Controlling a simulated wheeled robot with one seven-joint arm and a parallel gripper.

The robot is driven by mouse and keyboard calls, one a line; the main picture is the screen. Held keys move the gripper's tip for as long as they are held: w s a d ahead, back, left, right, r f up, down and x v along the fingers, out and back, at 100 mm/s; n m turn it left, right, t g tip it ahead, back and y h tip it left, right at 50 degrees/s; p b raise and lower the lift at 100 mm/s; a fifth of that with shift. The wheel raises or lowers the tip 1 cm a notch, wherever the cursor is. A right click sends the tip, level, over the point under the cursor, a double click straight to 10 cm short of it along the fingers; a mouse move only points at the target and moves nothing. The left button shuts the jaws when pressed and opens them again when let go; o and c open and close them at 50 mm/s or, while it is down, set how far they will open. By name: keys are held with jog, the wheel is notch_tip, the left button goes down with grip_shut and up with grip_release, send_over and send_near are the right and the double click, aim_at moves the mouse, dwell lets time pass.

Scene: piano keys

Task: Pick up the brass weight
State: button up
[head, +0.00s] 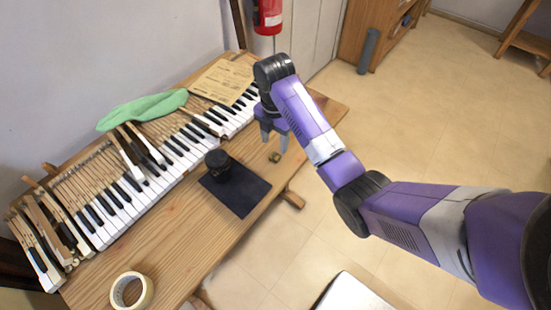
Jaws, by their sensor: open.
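The brass weight (274,157) looks like a small, dull gold piece on the wooden table (215,235), near its right edge. My gripper (274,140) hangs above the table, fingers pointing down and apart, with nothing seen between them. In the picture its fingertips are just above the brass weight. The exact height of the gap between them cannot be told from this one view.
A dark mat (248,196) with a black jar-like object (219,165) lies left of the weight.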

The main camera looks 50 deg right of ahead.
aim_at(275, 156)
jog(key=shift+w+d+f+p, duration=0.15)
jog(key=shift+f+p, duration=0.15)
jog(key=shift+f, duration=1.65)
jog(key=shift+w+d+f+p, duration=0.1)
jog(key=shift+f+p, duration=0.2)
jog(key=shift+f, duration=1.65)
jog(key=shift+c, duration=0.4)
grip_shut()
